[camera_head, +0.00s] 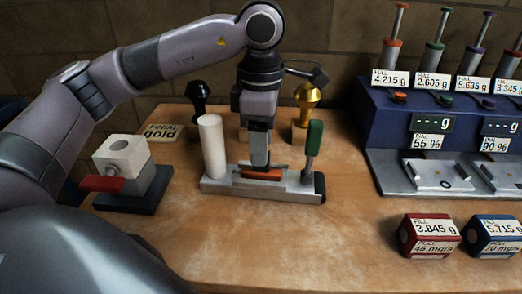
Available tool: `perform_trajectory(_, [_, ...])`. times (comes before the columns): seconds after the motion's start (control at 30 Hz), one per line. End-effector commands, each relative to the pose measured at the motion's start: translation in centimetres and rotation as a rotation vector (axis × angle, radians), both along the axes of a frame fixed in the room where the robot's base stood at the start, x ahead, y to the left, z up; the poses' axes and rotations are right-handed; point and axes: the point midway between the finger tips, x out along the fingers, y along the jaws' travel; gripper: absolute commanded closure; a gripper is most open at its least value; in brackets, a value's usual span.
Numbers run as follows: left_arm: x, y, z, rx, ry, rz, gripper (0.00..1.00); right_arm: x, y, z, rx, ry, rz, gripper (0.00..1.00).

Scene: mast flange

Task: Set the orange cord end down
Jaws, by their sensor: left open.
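The orange piece (262,174), which looks like the orange cord end, lies low along a grey metal fixture (235,189) on the wooden table. My left gripper (260,166) comes down from above. Its fingertips are right at the orange piece and hide part of it. The gripper is open; whether its fingers still touch the piece cannot be seen. The fixture carries a white upright cylinder (212,146) at its left and a green-handled lever (313,146) at its right. My right gripper is not in view.
A white block with a red handle (124,167) stands left. A black-topped stand (198,98) and a gold-topped stand (305,104) are behind. A blue dispenser station (385,128) and red (429,236) and blue (494,235) boxes are right. The front table is clear.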

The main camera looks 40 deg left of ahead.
Motion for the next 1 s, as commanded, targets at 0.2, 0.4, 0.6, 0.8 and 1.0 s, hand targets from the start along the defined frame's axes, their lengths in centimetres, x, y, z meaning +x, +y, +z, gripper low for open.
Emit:
perform_trajectory(0.2, [0.1, -0.1, 5.4, -0.002, -0.005, 0.0, 0.52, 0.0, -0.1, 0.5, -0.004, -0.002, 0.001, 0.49])
perform_trajectory(0.4, [0.0, 0.0, 8.4, 0.0, -0.002, -0.001, 0.52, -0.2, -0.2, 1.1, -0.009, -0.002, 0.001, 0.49])
perform_trajectory(0.6, [0.0, 0.0, 9.2, 0.0, 0.0, -0.001, 0.52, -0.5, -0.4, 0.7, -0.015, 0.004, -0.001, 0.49])
perform_trajectory(0.8, [0.0, 0.0, 9.2, 0.0, 0.0, -0.001, 0.52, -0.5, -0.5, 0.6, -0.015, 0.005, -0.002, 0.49])
perform_trajectory(1.0, [0.0, 0.0, 9.2, 0.0, 0.0, -0.001, 0.52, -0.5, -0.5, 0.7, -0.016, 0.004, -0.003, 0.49])
